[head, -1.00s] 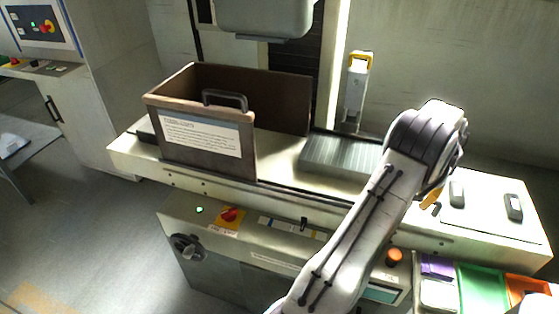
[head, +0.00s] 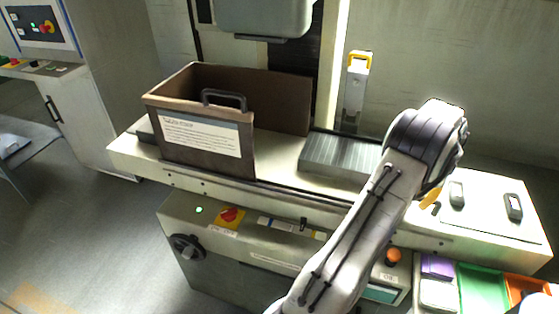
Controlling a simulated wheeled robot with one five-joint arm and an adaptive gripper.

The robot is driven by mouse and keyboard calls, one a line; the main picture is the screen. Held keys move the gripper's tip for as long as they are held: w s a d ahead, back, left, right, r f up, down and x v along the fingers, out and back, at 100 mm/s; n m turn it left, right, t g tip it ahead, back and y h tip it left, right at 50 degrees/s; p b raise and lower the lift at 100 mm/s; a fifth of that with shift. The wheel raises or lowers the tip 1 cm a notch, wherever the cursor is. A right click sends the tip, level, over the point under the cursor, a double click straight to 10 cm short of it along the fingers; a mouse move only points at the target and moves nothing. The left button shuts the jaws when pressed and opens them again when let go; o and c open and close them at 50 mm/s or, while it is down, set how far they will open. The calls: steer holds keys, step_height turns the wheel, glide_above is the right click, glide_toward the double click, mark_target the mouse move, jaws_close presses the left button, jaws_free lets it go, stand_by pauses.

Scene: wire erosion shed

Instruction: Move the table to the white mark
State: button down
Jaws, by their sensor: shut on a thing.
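The machine's table shows as a grey slotted plate (head: 340,156) on the pale machine bed (head: 290,196). A brown open box (head: 200,150) with a dark handle and a white label covers its left part. A black handwheel (head: 187,247) sits on the machine's front at the lower left. I cannot make out the white mark for certain. My arm rises from the bottom, bends at the upper right and hides part of the plate and the front panel. My gripper is hidden behind my arm, so its jaws and any grip do not show.
A red knob on a yellow plate (head: 230,215) and an orange button (head: 393,256) are on the front panel. Purple, green (head: 482,282) and orange bins stand at the lower right. Black clamps (head: 514,207) lie on the bed's right end. Floor at the left is open.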

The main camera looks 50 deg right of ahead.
steer(key=shift+w+d+r, duration=0.25)
steer(key=shift+w+r, duration=0.05)
steer(key=shift+w, duration=0.05)
steer(key=shift+w+a+b, duration=0.2)
steer(key=shift+w+a, duration=0.05)
steer(key=shift+w, duration=0.4)
steer(key=shift+w+a+b, duration=0.15)
steer(key=shift+w+a, duration=0.1)
steer(key=shift+w, duration=0.4)
steer(key=c, duration=1.2)
jaws_free()
steer(key=o, duration=0.6)
steer(key=shift+f, duration=0.15)
steer(key=o, duration=0.4)
steer(key=shift+f, duration=0.1)
steer(key=shift+a, duration=0.1)
